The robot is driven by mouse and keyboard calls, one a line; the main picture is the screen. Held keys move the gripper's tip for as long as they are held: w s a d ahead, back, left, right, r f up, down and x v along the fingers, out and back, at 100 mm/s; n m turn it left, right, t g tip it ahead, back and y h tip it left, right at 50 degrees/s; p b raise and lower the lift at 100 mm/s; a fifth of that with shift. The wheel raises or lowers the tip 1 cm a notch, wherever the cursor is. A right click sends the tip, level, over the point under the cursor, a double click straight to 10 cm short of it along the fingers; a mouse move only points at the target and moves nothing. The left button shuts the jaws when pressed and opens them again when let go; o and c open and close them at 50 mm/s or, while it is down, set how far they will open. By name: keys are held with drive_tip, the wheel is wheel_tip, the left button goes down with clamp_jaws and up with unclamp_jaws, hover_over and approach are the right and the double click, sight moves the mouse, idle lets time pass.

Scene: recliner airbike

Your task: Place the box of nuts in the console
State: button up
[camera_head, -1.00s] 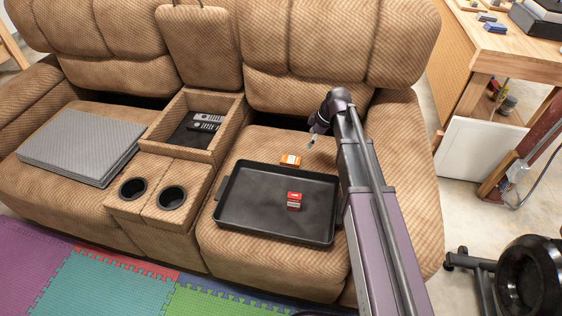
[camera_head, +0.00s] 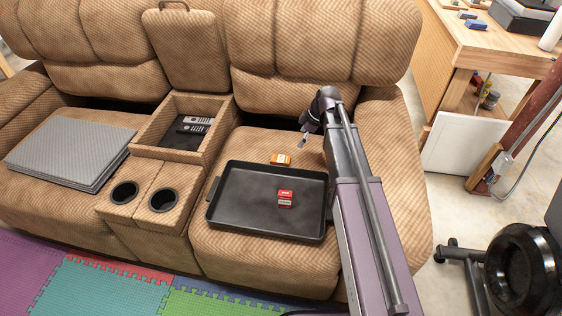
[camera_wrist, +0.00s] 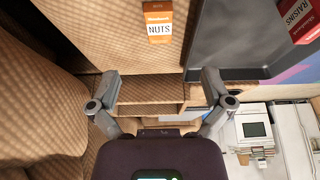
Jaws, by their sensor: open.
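The orange box of nuts (camera_head: 281,158) lies on the right sofa seat, just behind the black tray. In the wrist view the nuts box (camera_wrist: 159,22) shows its "NUTS" label, ahead of my fingers and apart from them. The console (camera_head: 139,149) is an open upholstered compartment between the two seats, with remotes inside and its padded lid (camera_head: 184,48) raised behind it. My gripper (camera_head: 303,141) is above the right seat, to the right of the nuts box. In the wrist view my gripper (camera_wrist: 162,88) is open, with nothing between its fingers.
A black tray (camera_head: 232,215) on the right seat holds a red raisins box (camera_head: 285,198). Remotes (camera_head: 196,125) lie in the console; two cup holders (camera_head: 162,200) are in front. Grey folded mats (camera_head: 70,150) lie on the left seat. A wooden workbench (camera_head: 480,50) stands at right.

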drive_tip(key=b, duration=0.6)
approach(286, 159)
drive_tip(key=shift+x, duration=1.4)
drive_tip(key=shift+b+x, duration=0.6)
drive_tip(key=shift+x, duration=0.25)
drive_tip(key=shift+s+f, duration=0.15)
drive_tip(key=shift+b+x, duration=2.35)
drive_tip(key=shift+x, duration=0.1)
drive_tip(key=c, duration=1.3)
wheel_tip(286, 159, up, 10)
drive_tip(key=p, duration=1)
